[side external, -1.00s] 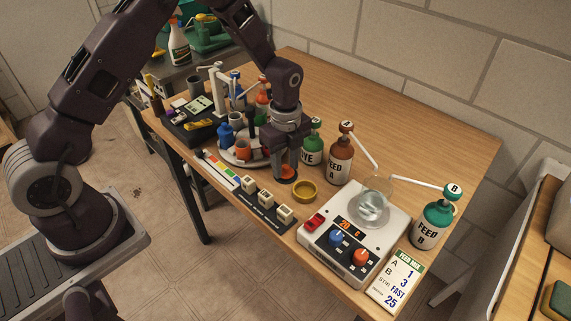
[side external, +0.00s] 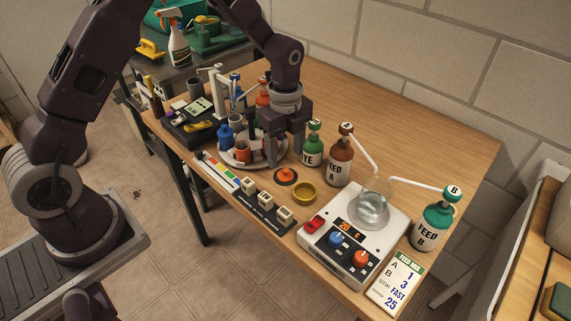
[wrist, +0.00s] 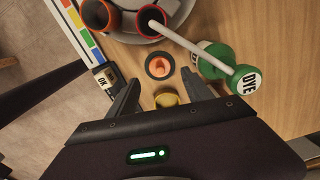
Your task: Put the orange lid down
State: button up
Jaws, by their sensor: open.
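The orange lid (side external: 287,174), with an orange knob on a dark round base, lies on the wooden table beside the yellow dish. It also shows in the wrist view (wrist: 160,66), just beyond the fingertips. My gripper (side external: 284,158) is open and empty, behind and above the lid in the side view. Its two fingers (wrist: 160,79) stand apart in the wrist view, with no lid between them.
The yellow dish (side external: 304,192) is close to the lid. A round white tray (side external: 238,159) with cups is at left. The green dye bottle (side external: 312,152) and brown feed A bottle (side external: 339,165) stand at right. Small switches (side external: 266,200) and a stirrer (side external: 352,235) are in front.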

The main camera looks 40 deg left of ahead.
aim_at(285, 170)
jog(key=s+r+n+t, duration=0.1)
jog(key=s+r+n, duration=0.35)
jog(key=r, duration=0.55)
jog(key=s+r+n+t, duration=0.2)
jog(key=s+r+n, duration=0.3)
jog(key=r, duration=0.6)
jog(key=s+r+n+t, duration=0.2)
jog(key=s+n, duration=0.8)
jog(key=s, duration=0.7)
jog(key=shift+s+a+t, duration=0.15)
jog(key=shift+a+t, duration=0.15)
jog(key=shift+a, duration=0.15)
